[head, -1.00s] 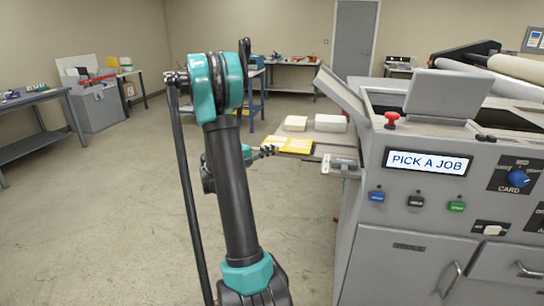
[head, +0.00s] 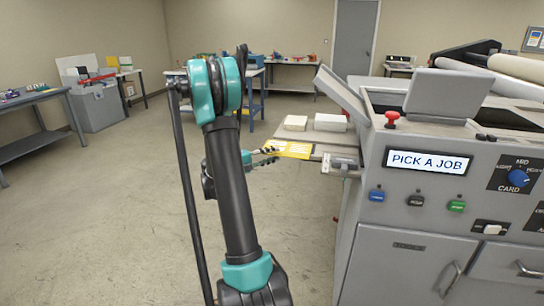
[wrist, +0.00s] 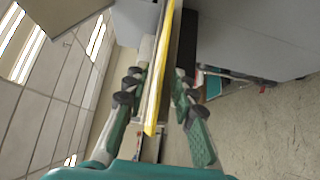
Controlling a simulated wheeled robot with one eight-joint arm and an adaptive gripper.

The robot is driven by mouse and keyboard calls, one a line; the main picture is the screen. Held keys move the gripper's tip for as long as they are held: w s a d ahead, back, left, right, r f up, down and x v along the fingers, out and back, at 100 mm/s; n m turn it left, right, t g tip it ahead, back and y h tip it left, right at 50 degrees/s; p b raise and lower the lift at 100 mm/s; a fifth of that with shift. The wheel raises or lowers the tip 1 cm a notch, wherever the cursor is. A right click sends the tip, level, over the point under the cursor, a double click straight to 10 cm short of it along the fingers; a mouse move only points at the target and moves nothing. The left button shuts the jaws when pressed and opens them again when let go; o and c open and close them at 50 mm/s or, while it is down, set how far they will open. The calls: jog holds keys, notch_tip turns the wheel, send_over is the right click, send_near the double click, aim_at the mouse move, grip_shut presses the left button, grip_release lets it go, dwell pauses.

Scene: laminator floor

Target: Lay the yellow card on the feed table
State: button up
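The yellow card (head: 291,149) lies about level at the left end of the grey feed table (head: 324,148), which juts from the left side of the laminator. Whether it overhangs the table's edge is hard to tell. My gripper (head: 266,156) is at the card's left end, its fingers spread above and below it. In the wrist view the card (wrist: 161,72) shows edge-on as a yellow strip between the fingers of my gripper (wrist: 159,90), with gaps on both sides.
Two pale stacks (head: 295,123) (head: 330,122) sit at the back of the feed table. The laminator (head: 420,215) fills the right, with a red knob (head: 392,118) and a screen reading "PICK A JOB" (head: 428,162). The floor at left is free.

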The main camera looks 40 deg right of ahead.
jog(key=shift+r, duration=0.1)
jog(key=shift+a, duration=0.3)
jog(key=w+a, duration=0.2)
jog(key=a, duration=0.9)
jog(key=s+a+f+t+y, duration=0.2)
jog(key=s+a+f+y, duration=0.2)
jog(key=s+a+y, duration=0.2)
jog(key=s+a+f+n+t+y, duration=0.1)
jog(key=s+a+f+y, duration=0.4)
jog(key=a, duration=0.6)
jog(key=s+a+f+t+y, duration=0.3)
jog(key=s+a+y, duration=0.3)
jog(key=s+a, duration=0.3)
jog(key=shift+s+f+n+t+y, duration=0.3)
jog(key=shift+s+f+t+y, duration=0.1)
jog(key=shift+f, duration=0.3)
jog(key=shift+d, duration=0.15)
